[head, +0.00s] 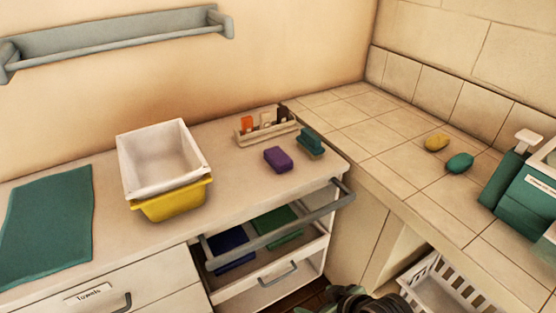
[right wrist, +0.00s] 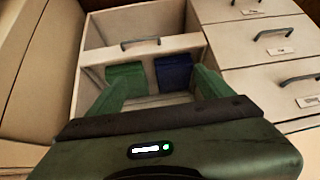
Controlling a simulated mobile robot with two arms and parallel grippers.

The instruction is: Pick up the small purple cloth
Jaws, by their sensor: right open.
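A small purple folded piece (head: 278,159), thick and block-like, lies on the counter near its right end; it is the only purple thing I see, and I cannot tell for sure that it is cloth. It does not show in the right wrist view. My right gripper (right wrist: 160,82) is open and empty, its two green fingers spread toward the open drawer (right wrist: 100,76). Part of my right arm shows at the bottom of the head view, below and right of the purple piece and apart from it. My left gripper is not in view.
The open drawer holds a blue cloth (head: 230,250) and a green cloth (head: 279,228), below the metal rail (head: 280,222) at the counter's front. A teal sponge-like item (head: 311,142) and a small rack (head: 268,131) stand near the purple piece. A white basin (head: 160,160) sits left.

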